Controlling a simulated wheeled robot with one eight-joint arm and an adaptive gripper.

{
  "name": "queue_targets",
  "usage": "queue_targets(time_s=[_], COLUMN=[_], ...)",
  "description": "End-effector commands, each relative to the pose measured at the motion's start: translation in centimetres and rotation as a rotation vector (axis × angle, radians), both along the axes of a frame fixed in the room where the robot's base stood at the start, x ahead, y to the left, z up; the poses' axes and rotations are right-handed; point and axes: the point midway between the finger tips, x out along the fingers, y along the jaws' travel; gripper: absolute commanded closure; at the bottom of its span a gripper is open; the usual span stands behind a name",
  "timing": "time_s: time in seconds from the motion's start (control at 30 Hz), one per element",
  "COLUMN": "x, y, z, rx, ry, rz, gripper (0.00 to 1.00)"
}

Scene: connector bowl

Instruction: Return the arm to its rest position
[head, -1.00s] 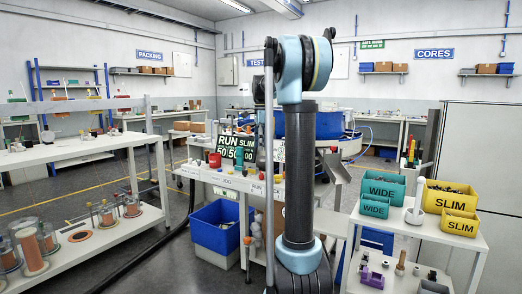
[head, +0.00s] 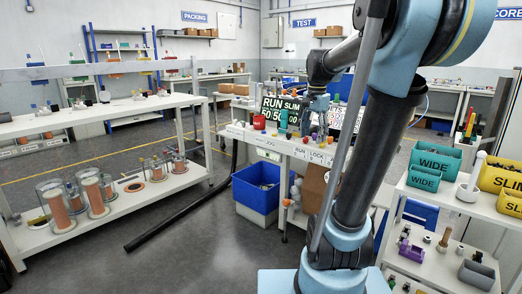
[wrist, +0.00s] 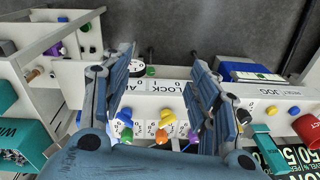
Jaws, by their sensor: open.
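My gripper (wrist: 160,62) is open in the wrist view, with its two blue-grey fingers spread apart and nothing held between them. It is over the labelled control bench (wrist: 172,88), whose coloured knobs show between and beyond the fingers. In the head view my arm leans up to the right, and its forearm reaches back left over the same bench (head: 262,137). My gripper (head: 318,108) is small there and partly blends with the objects behind it. I cannot tell its exact height above the knobs.
A white shelf unit with green WIDE bins (head: 435,162) and yellow SLIM bins (head: 502,178) stands close on the right. A long white bench (head: 100,112) is on the left. Floor between is mostly clear.

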Motion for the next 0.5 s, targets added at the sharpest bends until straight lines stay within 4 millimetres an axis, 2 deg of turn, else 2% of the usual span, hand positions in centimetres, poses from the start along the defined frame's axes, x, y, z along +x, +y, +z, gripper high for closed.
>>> queue_targets(time_s=[0.03, 0.1, 0.27, 0.5], x=[-1.6, -3.5, -7.8, -13.8], y=[0.1, 0.1, 0.3, 0.5], z=[-0.9, -2.1, -5.1, -10.6], rx=[-0.004, -0.010, -0.027, -0.059], ry=[-0.006, -0.014, -0.034, -0.062], rz=[0.043, 0.112, 0.268, 0.503], gripper=[0.45, 0.45, 0.45, 0.45])
